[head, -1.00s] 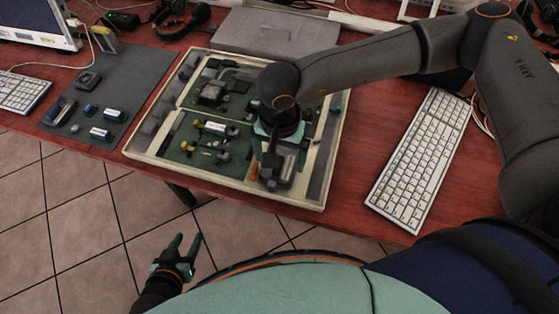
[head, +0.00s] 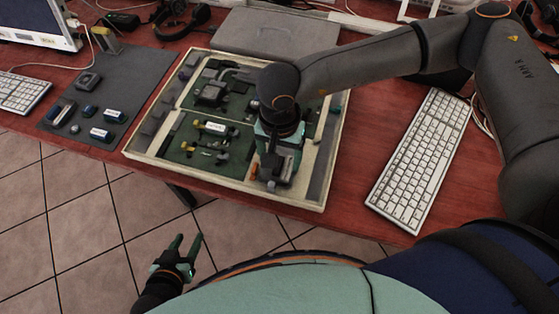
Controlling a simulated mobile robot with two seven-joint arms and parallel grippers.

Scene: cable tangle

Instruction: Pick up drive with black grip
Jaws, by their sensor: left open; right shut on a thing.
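My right gripper (head: 272,180) points down over the front right part of the shallow tray (head: 221,185). It is shut on a dark thing, mostly hidden by the gripper and wrist. I cannot tell if that thing is the drive with black grip. A small orange piece (head: 254,171) lies just left of the fingers. Several small parts lie on the tray's green floor, among them a pale cylinder-like part (head: 214,128) and a yellowish part (head: 188,147). My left gripper (head: 185,243) is open and empty, low in front of the table over the tiled floor.
A dark mat (head: 60,131) with several small items lies left of the tray. A white keyboard (head: 420,160) lies to the right, below my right arm. A grey case (head: 275,35) stands behind the tray. Bare table (head: 350,180) shows between tray and keyboard.

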